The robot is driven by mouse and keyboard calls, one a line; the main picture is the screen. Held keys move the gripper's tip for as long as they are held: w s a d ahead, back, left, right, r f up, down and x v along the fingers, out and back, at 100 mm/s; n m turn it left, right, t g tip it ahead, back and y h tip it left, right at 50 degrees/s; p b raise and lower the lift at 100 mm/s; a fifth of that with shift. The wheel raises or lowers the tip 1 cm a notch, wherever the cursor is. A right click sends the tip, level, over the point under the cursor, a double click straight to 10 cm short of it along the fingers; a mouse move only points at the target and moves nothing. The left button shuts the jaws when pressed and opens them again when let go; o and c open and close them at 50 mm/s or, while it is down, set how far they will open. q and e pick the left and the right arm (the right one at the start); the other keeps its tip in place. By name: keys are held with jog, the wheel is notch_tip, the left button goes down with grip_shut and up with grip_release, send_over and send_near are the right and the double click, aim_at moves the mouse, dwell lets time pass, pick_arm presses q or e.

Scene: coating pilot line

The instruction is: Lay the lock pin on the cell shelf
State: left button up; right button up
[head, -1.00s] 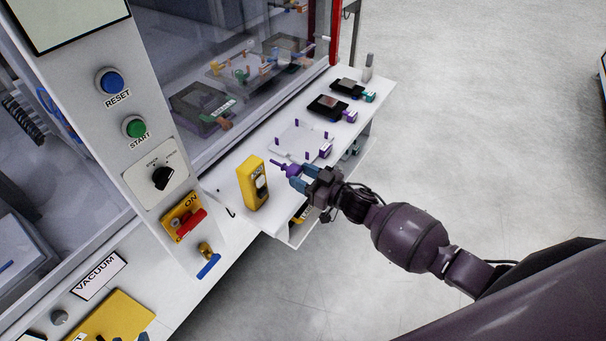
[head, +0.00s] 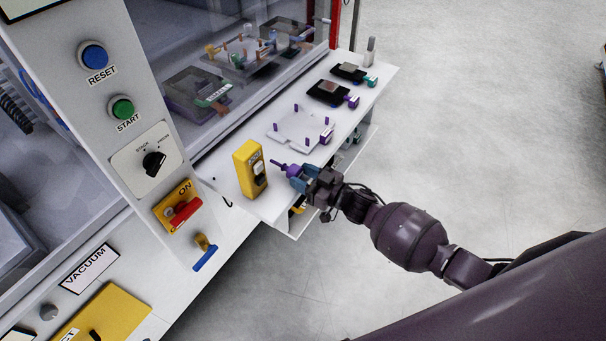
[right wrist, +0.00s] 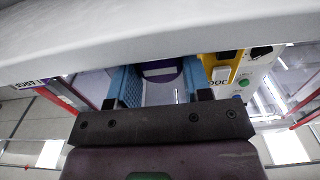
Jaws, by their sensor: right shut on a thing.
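The purple lock pin (head: 279,164) is in my right gripper (head: 296,177), whose blue fingers are shut on it. Its thin end points left, towards the yellow box. The gripper is at the front edge of the white cell shelf (head: 275,205), between the yellow box and a white tray. I cannot tell its exact height over the shelf. In the right wrist view the blue fingers of my right gripper (right wrist: 160,85) show with a purple part between them; most of the pin is hidden there. My left gripper is not in view.
A yellow box (head: 248,170) with a switch stands on the shelf left of the gripper. A white tray (head: 300,128) with purple posts lies behind it, with black fixtures (head: 328,92) further back. A glass screen borders the shelf. Bare shelf shows around the box.

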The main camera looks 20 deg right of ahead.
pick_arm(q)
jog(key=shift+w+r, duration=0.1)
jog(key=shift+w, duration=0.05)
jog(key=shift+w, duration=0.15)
pick_arm(e)
jog(key=o, duration=1.1)
jog(key=shift+p+v, duration=0.45)
jog(key=shift+v, duration=0.65)
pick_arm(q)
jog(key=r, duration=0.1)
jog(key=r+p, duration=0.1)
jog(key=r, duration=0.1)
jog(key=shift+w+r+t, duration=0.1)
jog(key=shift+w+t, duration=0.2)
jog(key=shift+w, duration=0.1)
pick_arm(e)
jog(key=v, duration=0.4)
jog(key=shift+s+d, duration=0.25)
jog(key=shift+s, duration=0.05)
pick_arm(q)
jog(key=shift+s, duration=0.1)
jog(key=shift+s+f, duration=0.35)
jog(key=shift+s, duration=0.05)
